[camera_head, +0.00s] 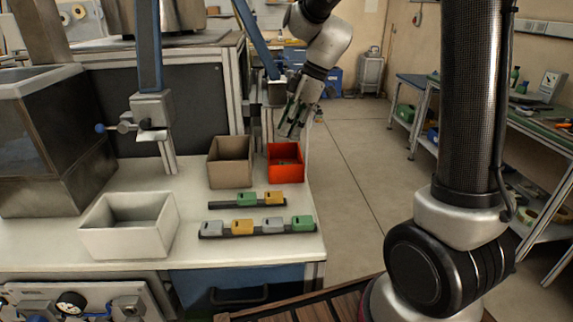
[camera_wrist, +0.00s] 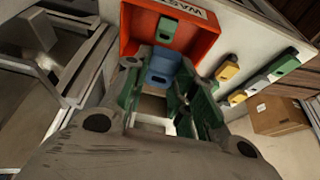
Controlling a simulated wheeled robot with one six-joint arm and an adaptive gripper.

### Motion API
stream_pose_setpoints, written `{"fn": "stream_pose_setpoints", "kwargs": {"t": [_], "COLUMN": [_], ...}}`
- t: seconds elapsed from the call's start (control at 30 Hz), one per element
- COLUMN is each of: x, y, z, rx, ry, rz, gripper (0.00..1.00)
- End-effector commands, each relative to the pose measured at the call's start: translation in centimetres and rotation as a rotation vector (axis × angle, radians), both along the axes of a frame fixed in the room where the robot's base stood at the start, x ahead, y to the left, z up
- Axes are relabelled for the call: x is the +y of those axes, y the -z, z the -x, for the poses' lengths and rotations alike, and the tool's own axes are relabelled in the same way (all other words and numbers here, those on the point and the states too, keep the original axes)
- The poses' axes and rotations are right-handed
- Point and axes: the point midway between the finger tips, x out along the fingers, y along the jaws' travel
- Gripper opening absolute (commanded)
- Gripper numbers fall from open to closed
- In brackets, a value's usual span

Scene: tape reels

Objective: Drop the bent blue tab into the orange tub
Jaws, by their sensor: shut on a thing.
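The orange tub (camera_head: 287,150) stands at the right end of the white bench. In the wrist view the orange tub (camera_wrist: 205,42) has lettering on its rim and lies just beyond my fingertips. My gripper (camera_head: 291,128) is above the tub in the head view, pointing down. In the wrist view my gripper (camera_wrist: 163,83) has green fingers shut on the blue tab (camera_wrist: 163,65). The tab appears in front of the tub's opening; its exact height above it is hard to tell. The tab is not discernible in the head view.
A green tab (camera_wrist: 168,30) shows inside the tub. A brown bin (camera_head: 230,150) stands left of the tub, and a white bin (camera_head: 128,220) further left. Two dark rails with green, yellow and grey tabs (camera_head: 273,224) lie in front.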

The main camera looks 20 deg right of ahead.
Motion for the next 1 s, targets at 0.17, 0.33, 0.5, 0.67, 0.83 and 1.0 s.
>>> {"fn": "stream_pose_setpoints", "kwargs": {"t": [0.17, 0.33, 0.5, 0.67, 0.83, 1.0], "x": [0.0, 0.0, 0.0, 0.0, 0.0, 0.0], "y": [2.4, 4.1, 4.8, 4.8, 4.8, 4.8], "z": [0.0, 0.0, 0.0, 0.0, 0.0, 0.0], "rx": [0.002, 0.002, 0.0, 0.0, 0.0, 0.0], "ry": [0.0, 0.0, -0.001, -0.001, -0.001, -0.001], "rz": [0.001, 0.001, 0.001, 0.0, 0.0, 0.0], "gripper": [0.18, 0.18, 0.18, 0.18, 0.41, 0.51]}}
